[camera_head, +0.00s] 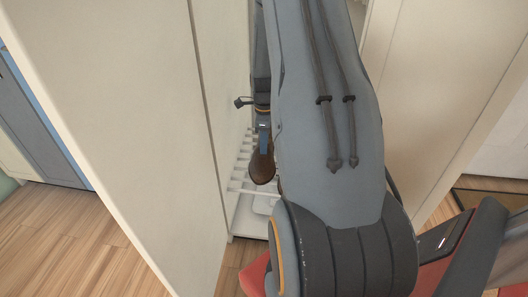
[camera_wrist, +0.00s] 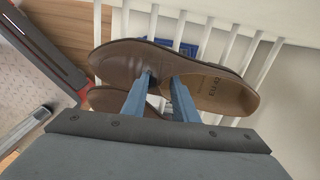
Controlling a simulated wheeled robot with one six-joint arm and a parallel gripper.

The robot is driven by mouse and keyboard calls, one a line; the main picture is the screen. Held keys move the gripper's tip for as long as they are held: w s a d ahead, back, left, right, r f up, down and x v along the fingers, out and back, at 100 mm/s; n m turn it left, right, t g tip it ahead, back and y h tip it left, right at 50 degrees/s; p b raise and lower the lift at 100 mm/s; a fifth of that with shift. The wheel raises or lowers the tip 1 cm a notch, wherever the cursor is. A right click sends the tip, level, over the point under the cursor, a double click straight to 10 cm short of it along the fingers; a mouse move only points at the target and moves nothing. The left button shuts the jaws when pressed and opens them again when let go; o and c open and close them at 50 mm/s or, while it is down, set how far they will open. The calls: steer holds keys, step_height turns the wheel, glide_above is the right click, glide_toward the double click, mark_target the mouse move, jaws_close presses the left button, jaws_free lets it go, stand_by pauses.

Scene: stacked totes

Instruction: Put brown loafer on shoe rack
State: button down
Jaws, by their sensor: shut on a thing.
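The brown loafer (camera_wrist: 125,62) is held between the blue fingers of my gripper (camera_wrist: 160,85) in the wrist view. In the head view the loafer (camera_head: 262,165) hangs below my gripper (camera_head: 263,142), over the rack. The white slatted shoe rack (camera_head: 240,165) stands inside a pale cabinet; its bars (camera_wrist: 262,55) also show behind the loafer in the wrist view. Whether the loafer touches the bars cannot be told. A second brown shoe (camera_wrist: 105,99) shows partly, hidden behind my gripper's fingers.
A tall pale cabinet panel (camera_head: 130,120) stands left of my arm, and another pale panel (camera_head: 440,90) stands to the right. The opening between them is narrow. Wood floor (camera_head: 75,245) is clear at the lower left. A blue item (camera_wrist: 178,46) lies behind the bars.

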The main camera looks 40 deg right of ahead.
step_height(320, 180, down, 2)
steer(key=shift+f+b, duration=0.2)
steer(key=shift+b, duration=0.1)
steer(key=c, duration=1.4)
jaws_free()
steer(key=shift+r, duration=0.15)
step_height(320, 180, up, 12)
steer(key=p, duration=0.4)
steer(key=shift+d, duration=0.1)
